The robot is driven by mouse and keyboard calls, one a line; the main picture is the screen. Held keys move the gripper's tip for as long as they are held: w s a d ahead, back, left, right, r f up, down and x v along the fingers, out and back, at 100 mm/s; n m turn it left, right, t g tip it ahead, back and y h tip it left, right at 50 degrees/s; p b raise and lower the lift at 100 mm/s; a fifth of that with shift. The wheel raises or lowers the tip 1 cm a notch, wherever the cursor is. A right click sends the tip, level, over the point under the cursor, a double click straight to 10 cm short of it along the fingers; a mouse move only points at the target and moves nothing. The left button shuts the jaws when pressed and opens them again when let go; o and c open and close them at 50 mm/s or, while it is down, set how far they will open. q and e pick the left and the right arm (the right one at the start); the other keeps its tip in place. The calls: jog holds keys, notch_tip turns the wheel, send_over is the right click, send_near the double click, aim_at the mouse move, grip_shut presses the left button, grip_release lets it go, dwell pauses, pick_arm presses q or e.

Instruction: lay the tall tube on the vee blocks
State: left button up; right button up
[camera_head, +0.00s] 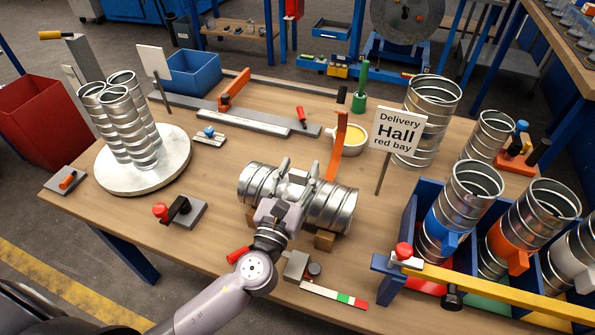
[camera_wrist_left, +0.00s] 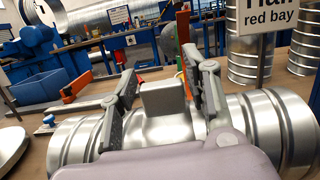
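A ribbed metal tube (camera_head: 335,207) lies on its side across wooden blocks (camera_head: 325,240) near the middle of the table. The blocks' upper faces are hidden under it. The tube also fills the lower part of the left wrist view (camera_wrist_left: 265,115). A grey block-like piece (camera_wrist_left: 163,98) stands up at the tube's middle. My left gripper (camera_head: 298,172) is over the tube's middle, its fingers apart on either side of that piece, with gaps visible. It is open. Whether the fingers touch the tube is unclear. My right gripper is out of view.
Clustered tubes (camera_head: 122,120) stand on a round white plate (camera_head: 165,172) at left. A tall tube (camera_head: 430,110) stands behind the "Hall red bay" sign (camera_head: 398,130). Blue bins (camera_head: 425,195) at right hold more tubes. An orange strip (camera_head: 337,150) rises just behind the lying tube.

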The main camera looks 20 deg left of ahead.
pick_arm(q)
jog(key=shift+o, duration=1.2)
jog(key=shift+f, duration=0.1)
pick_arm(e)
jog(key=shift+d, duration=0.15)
pick_arm(q)
jog(key=shift+s+f, duration=0.1)
jog(key=shift+s, duration=0.1)
jog(key=s, duration=0.7)
jog(key=shift+s+f, duration=0.3)
jog(key=shift+f, duration=0.15)
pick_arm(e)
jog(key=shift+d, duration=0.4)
pick_arm(q)
jog(key=shift+a, duration=0.1)
